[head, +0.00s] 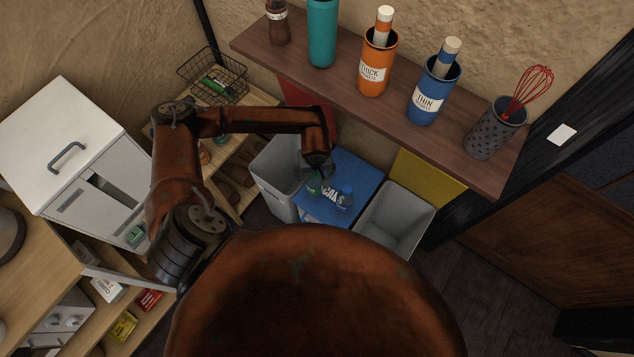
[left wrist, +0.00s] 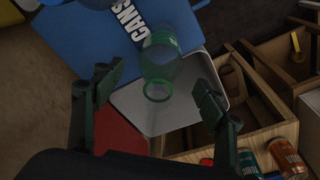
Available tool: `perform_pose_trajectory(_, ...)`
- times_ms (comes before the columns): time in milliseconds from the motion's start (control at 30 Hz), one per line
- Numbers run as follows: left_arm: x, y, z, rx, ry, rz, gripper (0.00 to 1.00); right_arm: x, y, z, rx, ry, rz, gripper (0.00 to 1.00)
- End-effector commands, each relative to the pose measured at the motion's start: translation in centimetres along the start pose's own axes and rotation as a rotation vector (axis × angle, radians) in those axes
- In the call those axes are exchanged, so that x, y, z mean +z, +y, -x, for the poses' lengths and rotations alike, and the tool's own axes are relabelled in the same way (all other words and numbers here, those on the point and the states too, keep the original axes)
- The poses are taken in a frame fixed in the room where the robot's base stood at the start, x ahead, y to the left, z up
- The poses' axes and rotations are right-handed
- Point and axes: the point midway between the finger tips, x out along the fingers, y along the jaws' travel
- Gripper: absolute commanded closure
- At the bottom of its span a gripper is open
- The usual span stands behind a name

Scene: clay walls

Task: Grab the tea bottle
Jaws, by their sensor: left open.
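A green see-through bottle (head: 314,186), which appears to be the tea bottle, is by the left edge of the blue CANS bin top. In the left wrist view the green bottle (left wrist: 161,58) has its ring-shaped end toward me. My left gripper (head: 316,174) is above it, partly covering it. In the left wrist view my left gripper (left wrist: 160,92) is open, with the bottle between or just beyond its fingers. No finger clearly touches it. My right gripper is not in view.
A wall shelf (head: 340,88) with orange and blue holders overhangs behind.

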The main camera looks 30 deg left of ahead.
Motion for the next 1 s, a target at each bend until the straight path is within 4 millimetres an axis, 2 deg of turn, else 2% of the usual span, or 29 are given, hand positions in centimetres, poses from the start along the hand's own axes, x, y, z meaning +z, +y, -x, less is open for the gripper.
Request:
perform_pose_trajectory(300, -0.2, 0.2, -4.2, -0.001, -0.003, 0.009, 0.34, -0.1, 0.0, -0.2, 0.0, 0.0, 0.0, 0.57)
perform_pose_trajectory(433, -0.3, 0.2, -5.5, -0.001, -0.003, 0.007, 0.34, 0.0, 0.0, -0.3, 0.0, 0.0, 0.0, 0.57)
perform_pose_trajectory(700, -0.3, 0.3, -5.7, 0.001, -0.001, 0.003, 0.34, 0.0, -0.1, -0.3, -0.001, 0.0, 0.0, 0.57)
perform_pose_trajectory(1000, -0.3, 0.3, -5.7, 0.001, -0.001, 0.003, 0.55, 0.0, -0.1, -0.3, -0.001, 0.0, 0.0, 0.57)
